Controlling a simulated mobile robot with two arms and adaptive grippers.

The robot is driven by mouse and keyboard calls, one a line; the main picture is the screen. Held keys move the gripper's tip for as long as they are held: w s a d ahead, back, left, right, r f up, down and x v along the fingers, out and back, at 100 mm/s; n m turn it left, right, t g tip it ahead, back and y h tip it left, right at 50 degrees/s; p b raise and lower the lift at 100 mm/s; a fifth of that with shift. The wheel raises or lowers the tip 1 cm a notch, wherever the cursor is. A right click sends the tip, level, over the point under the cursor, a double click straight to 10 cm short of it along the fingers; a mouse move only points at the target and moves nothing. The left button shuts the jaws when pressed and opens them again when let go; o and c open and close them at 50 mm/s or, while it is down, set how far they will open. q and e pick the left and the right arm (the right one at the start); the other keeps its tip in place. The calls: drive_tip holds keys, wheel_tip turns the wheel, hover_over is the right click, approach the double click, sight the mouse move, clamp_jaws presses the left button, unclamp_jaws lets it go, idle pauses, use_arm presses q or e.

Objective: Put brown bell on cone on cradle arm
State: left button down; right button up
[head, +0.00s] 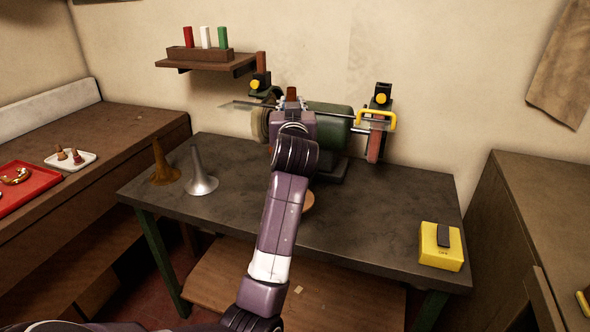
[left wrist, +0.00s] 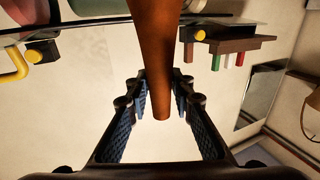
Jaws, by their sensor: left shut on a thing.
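My left gripper (head: 291,106) is shut on the brown bell (head: 291,92), raised in front of the machine. In the left wrist view the bell (left wrist: 155,55) is a smooth reddish-brown tapered tube between the fingers (left wrist: 165,100); it narrows to an end near the fingertips, and its wide end is out of that view. In the head view only its narrow top shows clearly. A brown rounded edge (head: 308,202) shows beside my forearm; I cannot tell whether it is the bell's flare. I cannot make out the cradle arm's cone, perhaps hidden behind my arm. My right gripper is not in view.
A green machine (head: 330,122) with a yellow handle (head: 378,118) stands at the back of the dark table (head: 380,215). A darker brown horn (head: 162,168) and a silver horn (head: 200,178) stand at left. A yellow box (head: 440,250) sits front right. A shelf (head: 210,62) juts from the wall.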

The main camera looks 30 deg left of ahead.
use_arm(q)
wheel_tip(320, 180, down, 12)
drive_tip(key=shift+p, duration=0.5)
wheel_tip(320, 180, down, 4)
drive_tip(key=shift+f, duration=0.15)
drive_tip(key=shift+s+f, duration=0.1)
drive_tip(key=c, duration=1.7)
unclamp_jaws()
